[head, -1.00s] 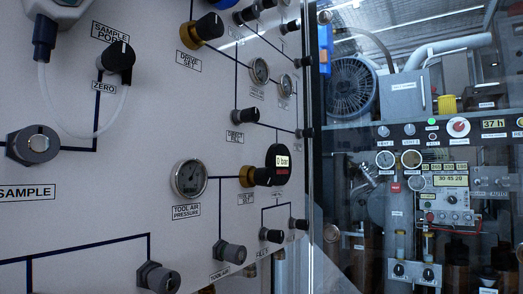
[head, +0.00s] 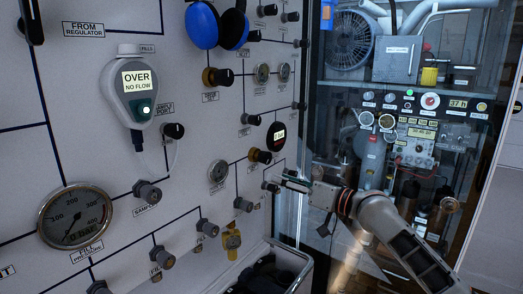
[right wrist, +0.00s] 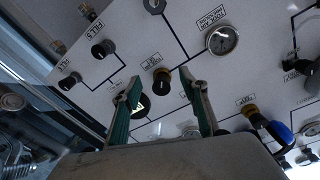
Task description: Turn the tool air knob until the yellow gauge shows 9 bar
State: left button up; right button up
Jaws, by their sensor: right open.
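The tool air knob (head: 260,156), black on a brass base, is on the white panel, right of the round tool air pressure gauge (head: 218,171). Above it a dark round digital gauge (head: 276,136) reads about 0 bar. A yellow-rimmed dial (head: 387,121) is behind the glass, its reading too small to tell. My right gripper (head: 290,180) is open and empty, below and right of the knob, apart from it. In the right wrist view the knob (right wrist: 161,82) appears between the two fingertips (right wrist: 161,75); a finger partly covers the digital gauge. My left gripper is out of view.
A blue ear-muff pair (head: 203,25) hangs at the top. A bin (head: 290,270) stands below the panel. The glass-fronted cabinet (head: 345,85) is on the right.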

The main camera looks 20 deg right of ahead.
aim_at(269, 158)
jog(key=w+r, duration=0.1)
jog(key=w, duration=0.1)
jog(key=w+a+r+p, duration=0.1)
jog(key=w, duration=0.2)
jog(key=w+a+r, duration=0.1)
jog(key=w+r, duration=0.1)
jog(key=shift+w+a, duration=0.2)
jog(key=shift+w, duration=0.2)
jog(key=shift+c, duration=0.3)
jog(key=c, duration=1.1)
